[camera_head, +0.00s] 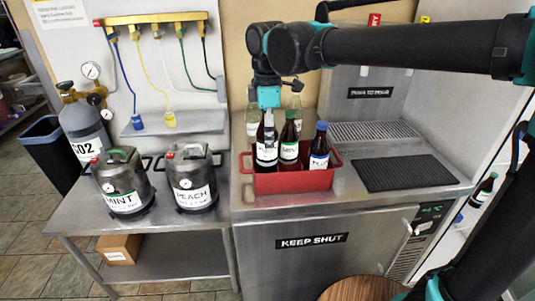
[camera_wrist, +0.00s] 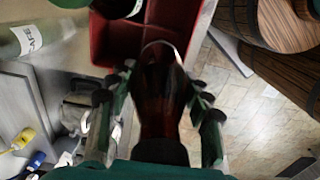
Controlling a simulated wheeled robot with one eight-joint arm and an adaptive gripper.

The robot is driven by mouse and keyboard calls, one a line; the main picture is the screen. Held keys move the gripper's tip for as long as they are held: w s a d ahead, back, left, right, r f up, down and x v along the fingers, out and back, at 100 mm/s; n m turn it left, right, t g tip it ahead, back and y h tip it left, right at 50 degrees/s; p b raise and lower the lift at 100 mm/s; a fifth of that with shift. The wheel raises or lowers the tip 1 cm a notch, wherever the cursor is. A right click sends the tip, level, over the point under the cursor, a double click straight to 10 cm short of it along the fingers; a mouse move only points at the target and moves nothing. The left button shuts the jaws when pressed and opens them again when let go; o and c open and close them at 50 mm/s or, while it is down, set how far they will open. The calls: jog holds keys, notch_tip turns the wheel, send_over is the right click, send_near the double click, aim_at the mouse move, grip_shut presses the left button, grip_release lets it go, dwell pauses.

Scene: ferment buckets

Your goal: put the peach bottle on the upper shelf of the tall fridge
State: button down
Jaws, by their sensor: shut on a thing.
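My gripper (camera_head: 268,103) points down over the red crate (camera_head: 292,182) and is shut on the neck of a dark bottle (camera_head: 266,148) with a white label. The wrist view shows this bottle (camera_wrist: 160,95) as dark reddish brown between the two fingers (camera_wrist: 158,118). I cannot read its label, nor tell whether its base is clear of the crate. A green-capped bottle (camera_head: 289,150) and a blue-capped bottle (camera_head: 319,150) stand beside it. A white upright unit at the right, perhaps the tall fridge, has a dark bottle (camera_head: 484,190) inside; my arm partly hides it.
The crate stands on a steel counter above a cabinet marked KEEP SHUT (camera_head: 311,241). A black mat (camera_head: 406,173) lies at right. MINT (camera_head: 122,183) and PEACH (camera_head: 192,180) kegs stand at left. A wooden barrel (camera_head: 360,289) is in front.

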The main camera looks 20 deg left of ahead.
jog(key=shift+f, duration=2.8)
jog(key=c, duration=0.7)
grip_release()
jog(key=shift+f, duration=0.15)
